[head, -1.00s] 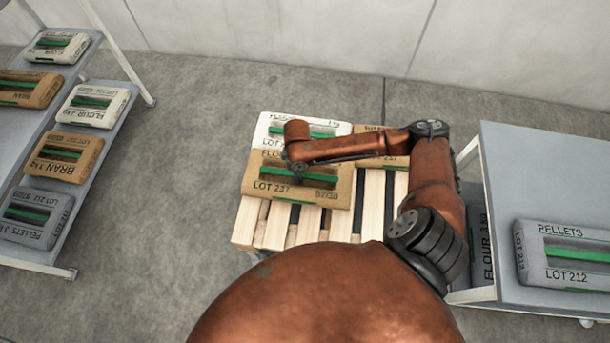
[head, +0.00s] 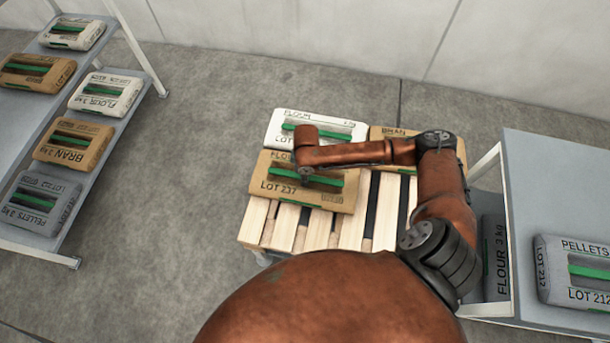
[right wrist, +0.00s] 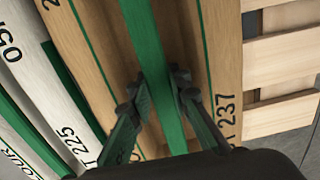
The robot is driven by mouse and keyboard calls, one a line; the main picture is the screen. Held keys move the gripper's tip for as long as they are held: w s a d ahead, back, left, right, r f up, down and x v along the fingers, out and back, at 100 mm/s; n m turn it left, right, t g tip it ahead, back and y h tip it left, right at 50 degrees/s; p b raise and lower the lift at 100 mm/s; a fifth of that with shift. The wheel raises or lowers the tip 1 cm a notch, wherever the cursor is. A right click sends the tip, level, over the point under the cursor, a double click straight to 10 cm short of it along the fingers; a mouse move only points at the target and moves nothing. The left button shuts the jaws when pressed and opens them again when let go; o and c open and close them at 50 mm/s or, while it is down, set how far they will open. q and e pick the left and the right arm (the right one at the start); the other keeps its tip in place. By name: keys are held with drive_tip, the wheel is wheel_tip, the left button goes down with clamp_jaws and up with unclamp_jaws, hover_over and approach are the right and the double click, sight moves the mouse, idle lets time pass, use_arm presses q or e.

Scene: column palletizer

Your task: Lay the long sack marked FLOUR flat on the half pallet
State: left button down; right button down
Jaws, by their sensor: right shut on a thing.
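The brown sack (head: 278,192) marked FLO…, with the rest of the word hidden by my arm, and LOT 237 lies level over the front left of the half pallet (head: 290,231). Whether it rests fully on the slats I cannot tell. My right gripper (head: 306,176) is above its middle, its fingers mostly hidden in the head view. In the right wrist view the jaws (right wrist: 163,88) are shut on the sack's green strap (right wrist: 148,40). A white FLOUR sack (head: 285,135) lies just behind the brown sack. My left gripper is out of view.
A brown BRAN sack (head: 390,133) lies at the pallet's back right, partly behind my arm. The pallet's front right slats are bare. A sloped rack (head: 62,172) with several sacks stands left. A table (head: 560,190) with a PELLETS sack (head: 575,245) stands right; a grey FLOUR sack (head: 496,265) is below it.

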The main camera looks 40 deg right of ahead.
drive_tip(key=shift+w+r, duration=0.15)
drive_tip(key=shift+r, duration=0.05)
drive_tip(key=c, duration=1.8)
unclamp_jaws()
drive_tip(key=shift+s+f, duration=0.2)
